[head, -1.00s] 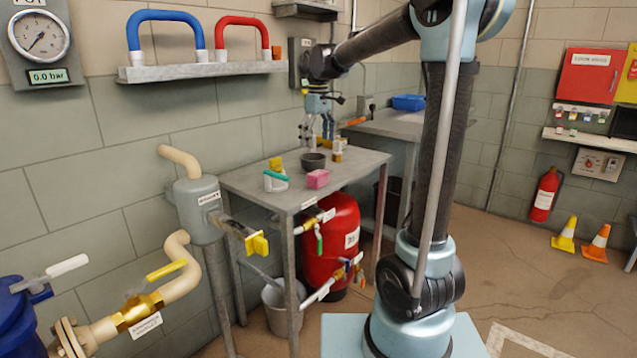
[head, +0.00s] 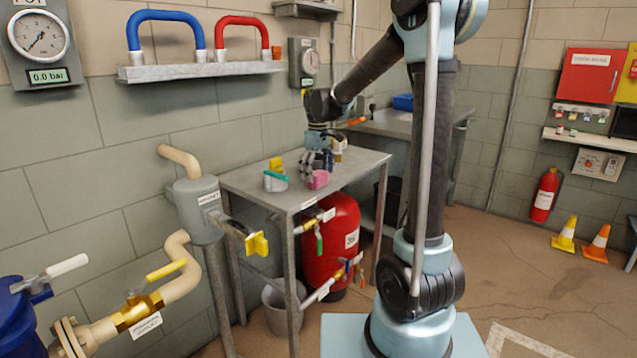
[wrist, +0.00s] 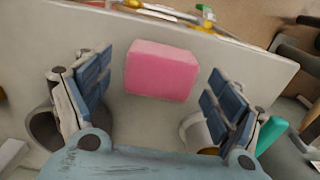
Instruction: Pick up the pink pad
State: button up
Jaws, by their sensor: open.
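The pink pad (head: 318,180) lies on the grey metal table (head: 243,184), near its front edge. In the wrist view the pad (wrist: 161,71) shows as a pink block lying between and just beyond my two open fingers. My gripper (wrist: 152,95) is open and empty, with blue-padded fingers on either side of the pad's line. In the head view my gripper (head: 318,163) is low over the table, right at the pad, and its fingers hide part of it. I cannot tell whether a finger touches the pad.
A white container with a green top (head: 275,181) stands left of the pad, with a yellow item (head: 276,164) behind it. In the wrist view a dark bowl (wrist: 45,128) and a pale mug (wrist: 197,132) sit close to the fingers. The table's front edge is near the pad.

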aim_at(318, 173)
jog(key=shift+f, duration=0.6)
jog(key=shift+c, duration=0.6)
jog(key=c, duration=0.8)
jog(key=shift+c, duration=0.2)
notch_tip(318, 173, up, 10)
jog(key=shift+r, duration=0.1)
